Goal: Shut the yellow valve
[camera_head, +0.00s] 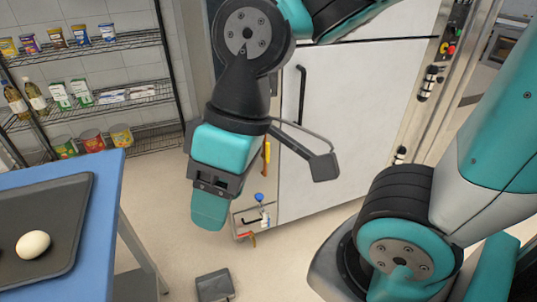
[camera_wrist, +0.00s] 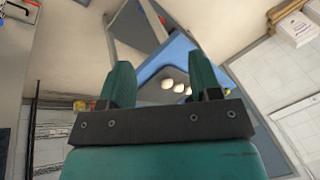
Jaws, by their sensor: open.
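A narrow upright yellow handle (camera_head: 266,155), which looks like the yellow valve, stands at the left edge of the white cabinet in the head view. My arm hides part of it, so how far it is turned cannot be told. My gripper (camera_head: 209,212) hangs to the left of it and lower in the picture, apart from it and empty. In the wrist view my gripper (camera_wrist: 162,82) has its two teal fingers wide apart with nothing between them. The yellow handle cannot be made out in the wrist view.
The white cabinet (camera_head: 345,120) has a black handle. A blue knob (camera_head: 259,197) and a small red-and-yellow part (camera_head: 252,238) sit low at its left. A blue table (camera_head: 105,215) bears a dark tray (camera_head: 75,195) with an egg. A dark box (camera_head: 214,285) is on the floor.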

